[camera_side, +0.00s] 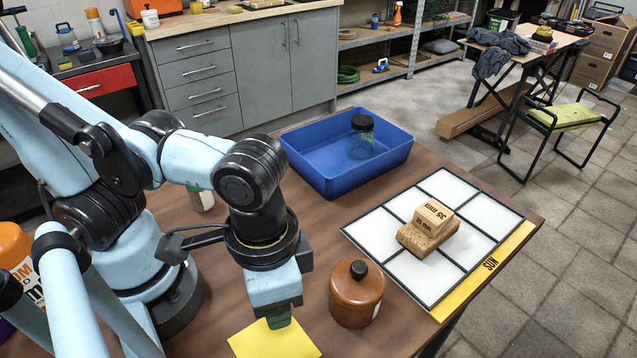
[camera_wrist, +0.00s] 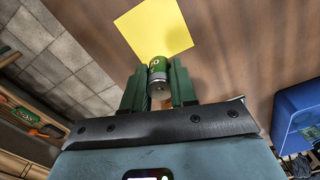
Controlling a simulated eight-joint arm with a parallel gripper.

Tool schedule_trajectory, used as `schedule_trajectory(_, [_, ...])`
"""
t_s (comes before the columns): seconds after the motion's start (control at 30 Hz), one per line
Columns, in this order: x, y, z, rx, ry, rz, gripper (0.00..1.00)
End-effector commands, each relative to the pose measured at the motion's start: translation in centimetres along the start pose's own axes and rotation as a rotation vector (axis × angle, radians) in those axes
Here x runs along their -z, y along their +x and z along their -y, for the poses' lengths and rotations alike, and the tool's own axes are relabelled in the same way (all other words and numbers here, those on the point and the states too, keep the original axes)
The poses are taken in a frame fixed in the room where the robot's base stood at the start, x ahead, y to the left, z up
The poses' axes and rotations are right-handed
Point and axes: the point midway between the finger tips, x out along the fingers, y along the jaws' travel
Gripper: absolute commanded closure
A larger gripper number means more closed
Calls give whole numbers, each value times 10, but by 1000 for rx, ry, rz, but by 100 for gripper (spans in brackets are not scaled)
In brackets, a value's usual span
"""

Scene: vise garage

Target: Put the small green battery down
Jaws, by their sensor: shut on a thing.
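The small green battery (camera_wrist: 158,75) is between the green fingers of my gripper (camera_wrist: 158,88) in the wrist view, its metal end toward the camera. In the side view my gripper (camera_side: 279,316) points down over the near part of the brown table, and its fingers mostly hide the battery. A yellow square (camera_side: 262,342) lies on the table just under and beside the fingers; it also shows in the wrist view (camera_wrist: 155,25). I cannot tell whether the battery touches it.
A brown lidded jar (camera_side: 355,298) stands close to the right of my gripper. A white gridded board (camera_side: 380,236) holds a wooden block (camera_side: 433,216) on a cork-like block (camera_side: 427,238). A blue bin (camera_side: 318,176) with a dark-lidded jar (camera_side: 361,139) stands at the back.

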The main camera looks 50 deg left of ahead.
Motion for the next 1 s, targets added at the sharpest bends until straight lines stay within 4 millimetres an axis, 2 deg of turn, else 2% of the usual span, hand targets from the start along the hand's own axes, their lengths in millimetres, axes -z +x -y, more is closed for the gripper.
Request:
schedule_trajectory(0.4, [1, 37, 0, 0, 0, 0, 100])
schedule_trajectory(0.67, [1, 46, 0, 0, 0, 0, 100])
schedule_trajectory(1.0, [1, 74, 0, 0, 0, 0, 100])
